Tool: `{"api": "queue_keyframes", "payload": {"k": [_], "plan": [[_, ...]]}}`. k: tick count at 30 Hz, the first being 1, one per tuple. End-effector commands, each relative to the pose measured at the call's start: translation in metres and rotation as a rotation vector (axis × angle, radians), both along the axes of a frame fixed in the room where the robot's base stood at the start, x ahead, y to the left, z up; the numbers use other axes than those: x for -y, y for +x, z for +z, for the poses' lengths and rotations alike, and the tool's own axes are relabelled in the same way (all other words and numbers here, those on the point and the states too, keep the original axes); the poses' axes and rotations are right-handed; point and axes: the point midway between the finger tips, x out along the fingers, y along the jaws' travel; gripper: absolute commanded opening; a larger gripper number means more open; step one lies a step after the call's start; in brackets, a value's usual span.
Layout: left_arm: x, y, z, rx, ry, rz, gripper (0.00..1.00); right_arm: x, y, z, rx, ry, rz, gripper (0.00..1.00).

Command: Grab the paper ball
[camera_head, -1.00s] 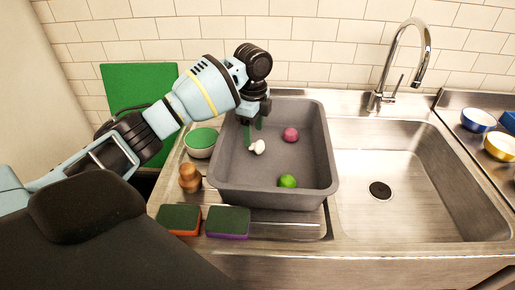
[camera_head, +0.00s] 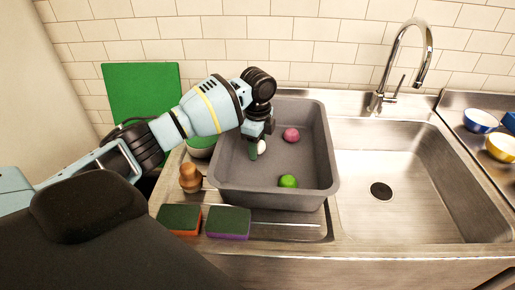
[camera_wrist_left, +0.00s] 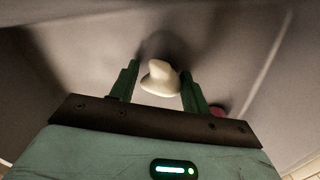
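A small cream-white lumpy thing (camera_head: 262,147) lies in the grey tub (camera_head: 268,200). It is the only white thing seen there; its smooth shape looks more like a mushroom or garlic than crumpled paper, and I cannot tell its material. My left gripper (camera_head: 254,148) reaches down into the tub over it. In the left wrist view the green fingers of my left gripper (camera_wrist_left: 159,70) stand apart, one on each side of the white thing (camera_wrist_left: 160,80). I cannot tell whether either finger touches it. My right gripper is not in view.
A pink ball-like thing (camera_head: 291,135) and a green lime-like thing (camera_head: 288,181) lie in the tub. Left are a green-topped bowl (camera_head: 201,143) and a wooden piece (camera_head: 190,178). Two sponges (camera_head: 229,222) lie in front. The sink basin (camera_head: 420,185) at right is empty.

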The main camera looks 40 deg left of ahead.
Motion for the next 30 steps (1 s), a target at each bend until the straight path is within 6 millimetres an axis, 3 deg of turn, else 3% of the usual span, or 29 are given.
{"api": "queue_keyframes", "payload": {"k": [1,8,17,30], "plan": [[0.0,0.0,0.0,0.0,0.0,0.0,0.4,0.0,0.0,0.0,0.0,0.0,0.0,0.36],[0.0,0.0,0.0,0.0,0.0,0.0,0.13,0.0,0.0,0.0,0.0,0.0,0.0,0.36],[0.0,0.0,0.007,0.002,-0.001,0.0,0.13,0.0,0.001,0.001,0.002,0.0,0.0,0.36],[0.0,0.001,0.082,0.004,0.0,0.001,0.13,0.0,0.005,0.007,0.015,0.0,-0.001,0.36]]}}
